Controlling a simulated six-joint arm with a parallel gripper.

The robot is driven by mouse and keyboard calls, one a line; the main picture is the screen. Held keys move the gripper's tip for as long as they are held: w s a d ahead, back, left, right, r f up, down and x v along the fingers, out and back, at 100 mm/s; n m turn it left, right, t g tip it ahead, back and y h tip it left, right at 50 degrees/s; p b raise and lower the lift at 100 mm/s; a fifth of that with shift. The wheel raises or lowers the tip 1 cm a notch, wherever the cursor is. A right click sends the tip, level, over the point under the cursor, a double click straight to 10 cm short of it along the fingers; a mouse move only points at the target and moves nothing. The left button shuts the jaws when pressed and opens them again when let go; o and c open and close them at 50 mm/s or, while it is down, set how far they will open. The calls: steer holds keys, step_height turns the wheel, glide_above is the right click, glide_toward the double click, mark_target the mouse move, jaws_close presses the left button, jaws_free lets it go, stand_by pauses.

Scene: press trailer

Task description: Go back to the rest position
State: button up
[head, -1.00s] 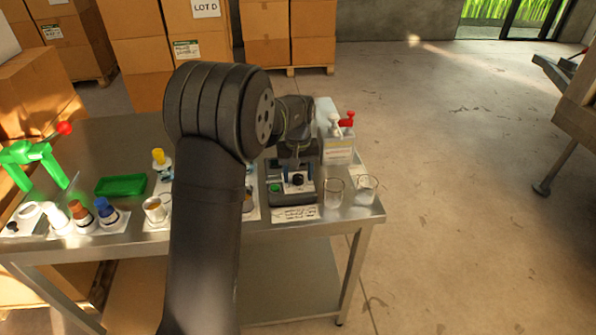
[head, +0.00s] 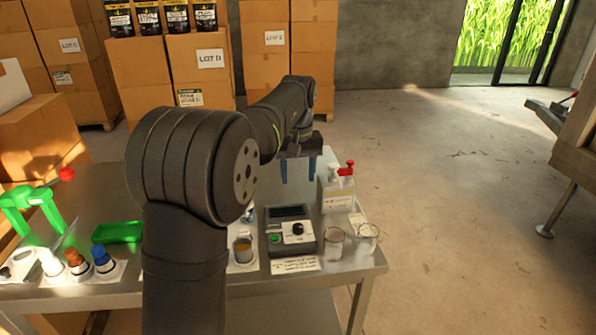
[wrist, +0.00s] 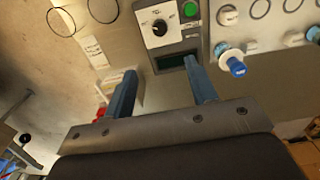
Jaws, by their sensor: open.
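My gripper (head: 298,172) hangs above the back of the steel table, its two blue fingers apart with nothing between them. In the wrist view the open fingers (wrist: 160,88) point toward the table, with clear space between them. A grey device (head: 291,232) with a black knob, a green button and a dark display sits on the table in front of and below the gripper. It also shows in the wrist view (wrist: 172,40). My arm hides part of the table's middle.
Pump bottles (head: 338,190) with red and white tops stand right of the gripper. Two glass beakers (head: 334,242) stand near the front right corner. A green press (head: 30,212), a green tray (head: 117,232) and several capped bottles (head: 103,259) are at left. Boxes (head: 205,75) are stacked behind.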

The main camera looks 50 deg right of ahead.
mark_target(298, 226)
steer(key=shift+r, duration=0.25)
steer(key=shift+f, duration=0.15)
stand_by(0.3)
step_height(298, 226, down, 17)
steer(key=shift+f, duration=0.15)
stand_by(0.4)
steer(key=m, duration=1.2)
steer(key=shift+r, duration=1)
stand_by(1.6)
